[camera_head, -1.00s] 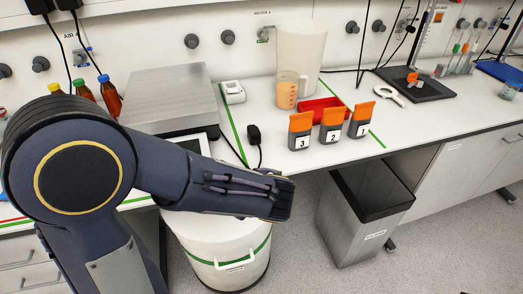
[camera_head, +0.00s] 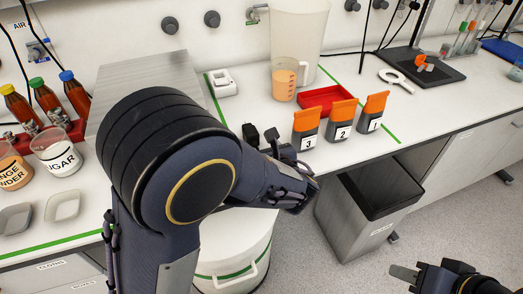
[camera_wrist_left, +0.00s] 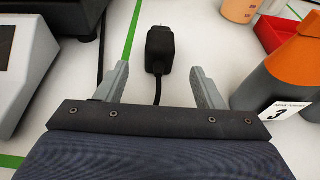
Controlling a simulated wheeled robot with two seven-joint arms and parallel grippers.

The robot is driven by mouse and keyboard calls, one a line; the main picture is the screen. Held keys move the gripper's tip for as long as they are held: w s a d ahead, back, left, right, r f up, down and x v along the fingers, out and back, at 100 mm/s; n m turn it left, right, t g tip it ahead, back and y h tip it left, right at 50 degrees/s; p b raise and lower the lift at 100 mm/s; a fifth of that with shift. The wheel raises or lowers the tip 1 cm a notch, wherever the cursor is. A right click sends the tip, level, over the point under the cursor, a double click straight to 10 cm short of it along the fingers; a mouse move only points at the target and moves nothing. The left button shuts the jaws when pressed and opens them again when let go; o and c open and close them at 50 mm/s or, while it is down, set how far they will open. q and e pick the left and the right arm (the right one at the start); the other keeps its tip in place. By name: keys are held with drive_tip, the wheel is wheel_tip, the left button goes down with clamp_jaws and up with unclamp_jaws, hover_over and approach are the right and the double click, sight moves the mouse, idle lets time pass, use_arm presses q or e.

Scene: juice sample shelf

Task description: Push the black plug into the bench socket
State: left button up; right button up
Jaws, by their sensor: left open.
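The black plug (camera_head: 250,134) lies on the white bench, left of the numbered pouches. In the left wrist view the black plug (camera_wrist_left: 160,48) has its prong end pointing up and its cable running down. My left gripper (camera_wrist_left: 160,69) is open, its fingertips on either side of the plug's cable end, with gaps on both sides. In the head view my arm mostly hides the left gripper. A white box (camera_head: 222,83), which looks like the bench socket, stands behind the plug. My right gripper (camera_head: 405,273) is at the bottom right, over the floor; its finger opening is unclear.
Several orange-topped pouches, including pouch 3 (camera_head: 306,130), stand right of the plug. A red tray (camera_head: 325,96) and a cup of orange liquid (camera_head: 284,80) are behind them. A metal-topped scale (camera_head: 125,75) is to the left. A grey bin (camera_head: 345,220) stands below.

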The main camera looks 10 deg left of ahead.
sight(254, 141)
use_arm(q)
drive_tip(key=b+x, duration=0.1)
drive_tip(key=x, duration=0.4)
drive_tip(key=shift+a+f+b, duration=0.1)
drive_tip(key=shift+f+b, duration=0.05)
drive_tip(key=shift+b, duration=0.2)
drive_tip(key=shift+w+a+f, duration=0.15)
drive_tip(key=shift+w+a, duration=0.25)
drive_tip(key=shift+w, duration=0.2)
drive_tip(key=shift+c, duration=0.4)
